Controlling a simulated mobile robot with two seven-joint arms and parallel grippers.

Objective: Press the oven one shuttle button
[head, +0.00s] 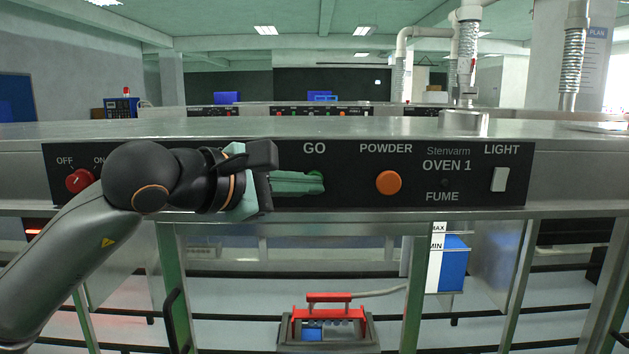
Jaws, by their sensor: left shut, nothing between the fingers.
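The oven one control panel (345,189) runs across the front of the metal bench and carries the label OVEN 1. A green button (316,175) sits under the word GO and is mostly hidden behind my left gripper's fingers. My left gripper (322,184) is shut and empty, with its pale green fingers pointing right and their tips in front of the green button. I cannot tell whether the tips touch it. The panel also has a red OFF/ON knob (79,180), an orange POWDER button (388,182) and a white LIGHT switch (500,179). My right gripper is not in view.
The metal bench top (300,130) above the panel is mostly clear, with a ribbed duct (467,60) at the right. Below stands a grey container with a red handle (328,297). A blue container (453,265) with MAX and MIN marks hangs under the panel.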

